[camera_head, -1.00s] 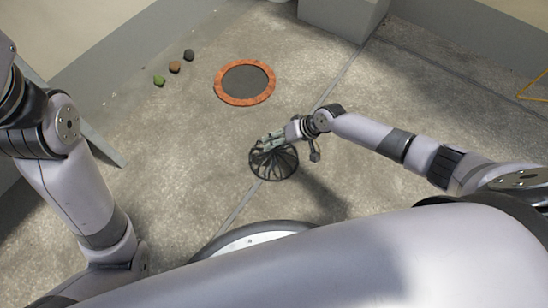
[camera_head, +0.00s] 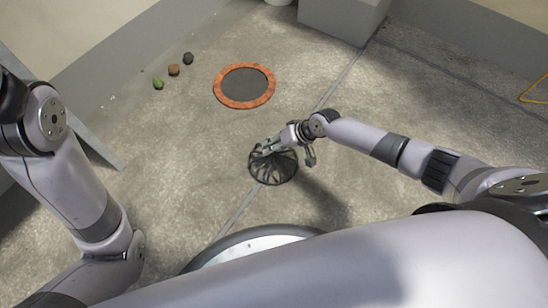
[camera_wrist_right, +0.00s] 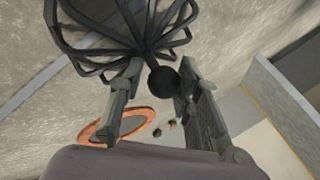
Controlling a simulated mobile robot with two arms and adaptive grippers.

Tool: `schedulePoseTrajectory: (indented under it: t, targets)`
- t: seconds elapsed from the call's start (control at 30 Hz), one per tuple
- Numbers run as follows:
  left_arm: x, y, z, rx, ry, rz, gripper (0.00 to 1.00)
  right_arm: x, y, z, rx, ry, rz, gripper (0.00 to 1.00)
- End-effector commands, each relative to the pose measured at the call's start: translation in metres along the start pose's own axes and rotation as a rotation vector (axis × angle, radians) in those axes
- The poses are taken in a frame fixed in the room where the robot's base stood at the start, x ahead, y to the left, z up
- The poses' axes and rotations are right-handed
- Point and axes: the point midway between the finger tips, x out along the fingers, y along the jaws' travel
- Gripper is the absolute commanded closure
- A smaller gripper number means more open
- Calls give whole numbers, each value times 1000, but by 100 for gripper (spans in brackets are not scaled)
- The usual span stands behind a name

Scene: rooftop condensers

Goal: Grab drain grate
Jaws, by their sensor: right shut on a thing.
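The drain grate (camera_head: 274,168) is a dark, domed cage of curved bars with a round knob on top. It shows in the middle of the head view, below the orange-rimmed disc. In the right wrist view the grate (camera_wrist_right: 125,28) fills the top, its black knob between the fingers. My right gripper (camera_head: 268,148) is shut on the grate at its top; in the wrist view the gripper (camera_wrist_right: 160,85) has a finger on each side of the knob. I cannot tell whether the grate touches the floor. My left gripper is out of view; only the left arm shows.
A dark round disc with an orange rim (camera_head: 245,103) lies on the floor beyond the grate. Several small lumps, including a green one (camera_head: 158,84), lie to its left. A grey block (camera_head: 343,18) stands at the back. The floor around the grate is clear.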

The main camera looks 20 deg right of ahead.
Motion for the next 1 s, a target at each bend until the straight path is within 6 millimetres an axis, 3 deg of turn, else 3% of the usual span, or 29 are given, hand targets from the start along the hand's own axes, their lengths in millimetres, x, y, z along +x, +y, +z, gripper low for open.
schedulePoseTrajectory:
  t: [0.23,1.0]
  targets:
    - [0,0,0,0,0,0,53,0,-2,0,1,0,-5,100]
    - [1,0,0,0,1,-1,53,-1,-4,0,2,0,-7,100]
